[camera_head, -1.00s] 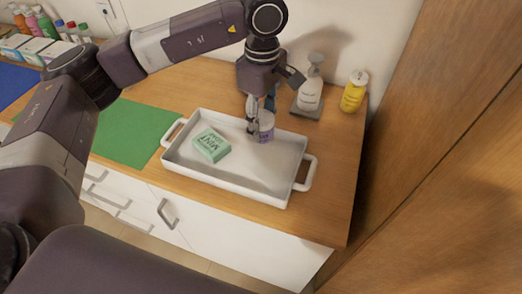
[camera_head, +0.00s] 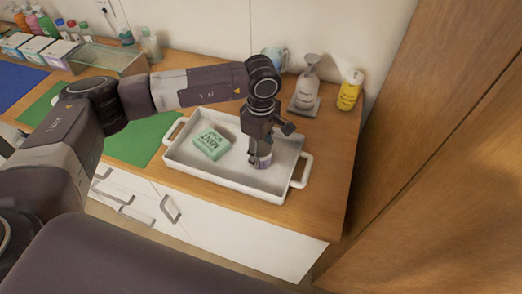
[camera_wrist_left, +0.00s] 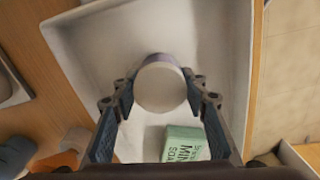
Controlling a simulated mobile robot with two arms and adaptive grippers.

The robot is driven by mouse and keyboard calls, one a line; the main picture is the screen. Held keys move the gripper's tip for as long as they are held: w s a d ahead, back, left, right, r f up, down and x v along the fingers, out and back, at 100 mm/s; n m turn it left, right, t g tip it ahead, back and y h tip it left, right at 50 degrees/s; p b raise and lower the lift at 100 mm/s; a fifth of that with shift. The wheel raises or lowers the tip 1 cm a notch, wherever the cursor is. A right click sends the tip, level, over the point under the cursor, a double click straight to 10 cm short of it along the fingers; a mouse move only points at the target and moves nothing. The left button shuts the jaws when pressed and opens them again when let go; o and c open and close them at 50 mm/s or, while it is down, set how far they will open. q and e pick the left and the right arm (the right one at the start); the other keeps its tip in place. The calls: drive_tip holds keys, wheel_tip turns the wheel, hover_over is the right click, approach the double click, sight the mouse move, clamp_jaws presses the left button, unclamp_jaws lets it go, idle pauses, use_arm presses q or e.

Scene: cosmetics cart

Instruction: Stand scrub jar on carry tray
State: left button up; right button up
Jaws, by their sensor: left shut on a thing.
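The white carry tray (camera_head: 240,183) stands on the wooden top, with a handle at each end. My left gripper (camera_head: 258,154) is over the tray's right part and is shut on the scrub jar (camera_head: 264,162), a small jar with a purplish side. In the left wrist view the jar's round white lid (camera_wrist_left: 160,87) sits between the two fingers (camera_wrist_left: 158,95). The jar looks upright and low in the tray; whether its base touches the tray floor I cannot tell. A green mint soap box (camera_head: 211,145) lies in the tray to the left of the jar. My right gripper is not in view.
A pump bottle (camera_head: 306,85) on a small grey base and a yellow bottle (camera_head: 350,90) stand behind the tray. A blue cup (camera_head: 274,58) is by the wall. A green mat (camera_head: 140,138) lies left of the tray. A wooden panel (camera_head: 440,150) rises at the right.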

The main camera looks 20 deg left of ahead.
sight(261, 149)
use_arm(q)
drive_tip(key=shift+f, duration=0.2)
drive_tip(key=o, duration=1.2)
drive_tip(key=shift+r, duration=0.1)
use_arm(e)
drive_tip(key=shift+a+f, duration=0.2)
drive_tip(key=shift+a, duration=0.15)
use_arm(q)
drive_tip(key=shift+r, duration=0.1)
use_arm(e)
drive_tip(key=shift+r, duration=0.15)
use_arm(q)
wheel_tip(261, 149, up, 11)
drive_tip(key=b, duration=0.4)
drive_tip(key=shift+r, duration=0.55)
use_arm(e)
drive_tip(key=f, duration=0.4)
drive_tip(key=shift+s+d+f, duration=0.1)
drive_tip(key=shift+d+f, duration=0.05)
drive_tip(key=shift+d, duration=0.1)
use_arm(q)
drive_tip(key=shift+s+f, duration=0.15)
